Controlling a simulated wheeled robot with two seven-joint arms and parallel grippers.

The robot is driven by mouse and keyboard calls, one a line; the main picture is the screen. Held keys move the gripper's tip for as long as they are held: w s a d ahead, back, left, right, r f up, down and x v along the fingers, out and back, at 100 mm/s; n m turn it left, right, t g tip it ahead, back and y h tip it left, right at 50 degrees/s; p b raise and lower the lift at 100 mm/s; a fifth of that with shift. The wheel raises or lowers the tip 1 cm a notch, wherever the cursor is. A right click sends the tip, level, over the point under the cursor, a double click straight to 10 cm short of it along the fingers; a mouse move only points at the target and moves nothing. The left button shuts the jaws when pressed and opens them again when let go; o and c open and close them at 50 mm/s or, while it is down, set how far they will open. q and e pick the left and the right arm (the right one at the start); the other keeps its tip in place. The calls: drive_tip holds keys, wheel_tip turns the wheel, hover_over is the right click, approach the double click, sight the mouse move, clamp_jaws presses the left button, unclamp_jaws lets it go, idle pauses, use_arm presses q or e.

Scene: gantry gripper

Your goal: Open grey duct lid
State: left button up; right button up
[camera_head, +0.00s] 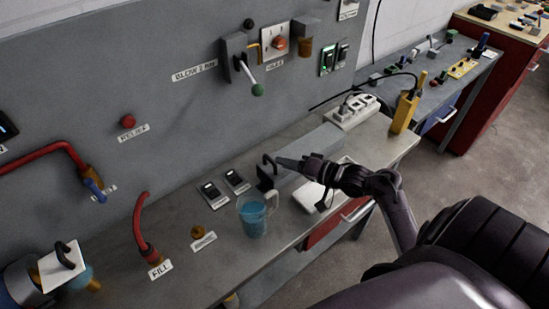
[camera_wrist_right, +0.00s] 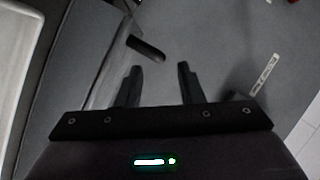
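The grey duct (camera_head: 312,150) is a long box on the bench against the grey panel. At its near left end is a dark end piece (camera_head: 265,181) with a black hooked handle (camera_head: 267,160); I take this to be the lid, and it looks closed. My right gripper (camera_head: 284,162) is close to the handle, on its right, over the duct. In the right wrist view the gripper (camera_wrist_right: 158,75) is open with nothing between its fingers. A dark handle (camera_wrist_right: 146,48) lies just beyond the fingertips, apart from them. My left gripper is not in view.
A glass jug of blue liquid (camera_head: 253,218) stands close in front of the duct's end. Two black switches (camera_head: 213,192) lie to its left. A white power strip (camera_head: 355,112) and a yellow device (camera_head: 405,110) stand farther right. A red hose (camera_head: 141,226) rises at the left.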

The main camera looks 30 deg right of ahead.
drive_tip(key=x, duration=0.4)
drive_tip(key=shift+w+p, duration=0.1)
drive_tip(key=shift+p, duration=0.2)
drive_tip(key=shift+w+a, duration=0.1)
drive_tip(key=shift+w, duration=0.05)
drive_tip(key=shift+f, duration=0.1)
drive_tip(key=c, duration=0.7)
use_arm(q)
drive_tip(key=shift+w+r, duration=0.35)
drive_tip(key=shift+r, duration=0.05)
use_arm(e)
clamp_jaws()
